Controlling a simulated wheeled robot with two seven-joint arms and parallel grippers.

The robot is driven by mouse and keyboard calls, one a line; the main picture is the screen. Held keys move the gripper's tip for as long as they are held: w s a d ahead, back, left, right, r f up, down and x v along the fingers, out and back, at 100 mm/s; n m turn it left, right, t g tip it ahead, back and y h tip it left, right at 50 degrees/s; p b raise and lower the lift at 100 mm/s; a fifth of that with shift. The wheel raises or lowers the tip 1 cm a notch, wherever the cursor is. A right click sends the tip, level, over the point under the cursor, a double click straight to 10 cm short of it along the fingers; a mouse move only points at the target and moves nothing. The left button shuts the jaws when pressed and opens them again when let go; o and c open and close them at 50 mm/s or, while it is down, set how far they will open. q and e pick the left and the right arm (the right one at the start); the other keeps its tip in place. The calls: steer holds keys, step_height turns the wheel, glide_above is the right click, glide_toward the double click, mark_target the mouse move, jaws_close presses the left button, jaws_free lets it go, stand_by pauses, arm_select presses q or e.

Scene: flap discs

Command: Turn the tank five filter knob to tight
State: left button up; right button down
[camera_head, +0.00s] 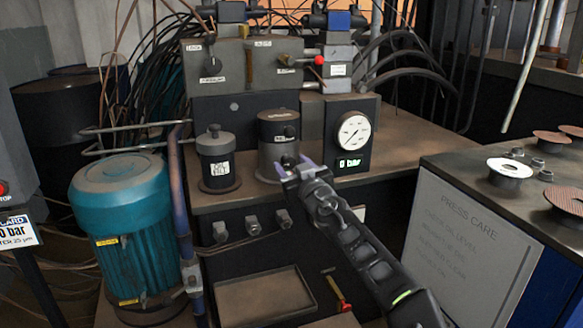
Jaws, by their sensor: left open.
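I cannot read any label naming tank five. My left gripper (296,166) is at the front of the taller canister, near its base, with its fingers apart. A small rounded part shows close to the fingertips; I cannot tell whether they touch it. The gripper hides part of the canister's lower front. My right gripper is not in view.
A white dial gauge (353,132) with a green "0 bar" display stands right of the canister. A teal motor (124,222) and blue pipe are at left. A bench (470,178) with discs is at right.

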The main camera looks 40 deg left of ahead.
arm_select(q)
steer(key=shift+w+a, duration=0.15)
steer(key=shift+a, duration=0.05)
jaws_close()
stand_by(0.5)
